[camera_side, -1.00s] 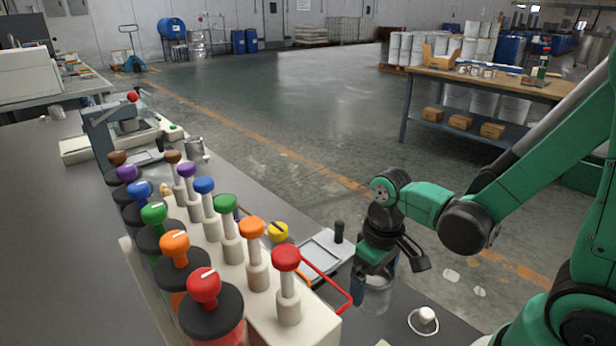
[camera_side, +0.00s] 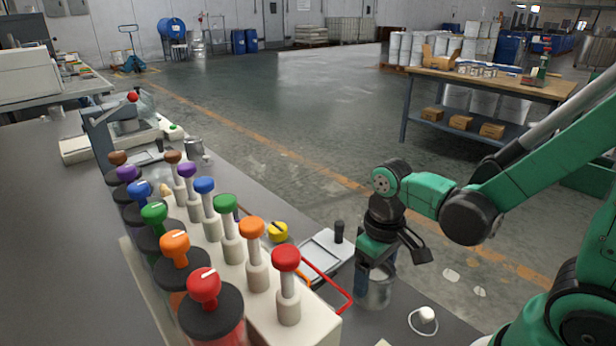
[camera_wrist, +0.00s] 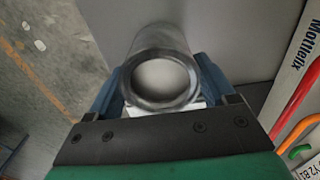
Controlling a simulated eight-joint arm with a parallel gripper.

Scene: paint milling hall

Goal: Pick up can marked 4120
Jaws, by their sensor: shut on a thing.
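A silvery metal can (camera_side: 377,291) stands upright between the fingers of my gripper (camera_side: 375,270), near the front edge of the grey bench. In the wrist view the can (camera_wrist: 162,84) shows its round open-looking top and pale inside. My gripper's blue fingers (camera_wrist: 160,92) press on its two sides, so the gripper is shut on it. No number can be read on the can in either view. Whether its bottom is clear of the bench cannot be told.
A white dispenser with coloured knobs (camera_side: 288,258) stands left of the can, its red bar (camera_side: 330,285) close by. A grey tray device (camera_side: 325,245) lies behind. A white knob with a cord loop (camera_side: 427,314) lies to the right.

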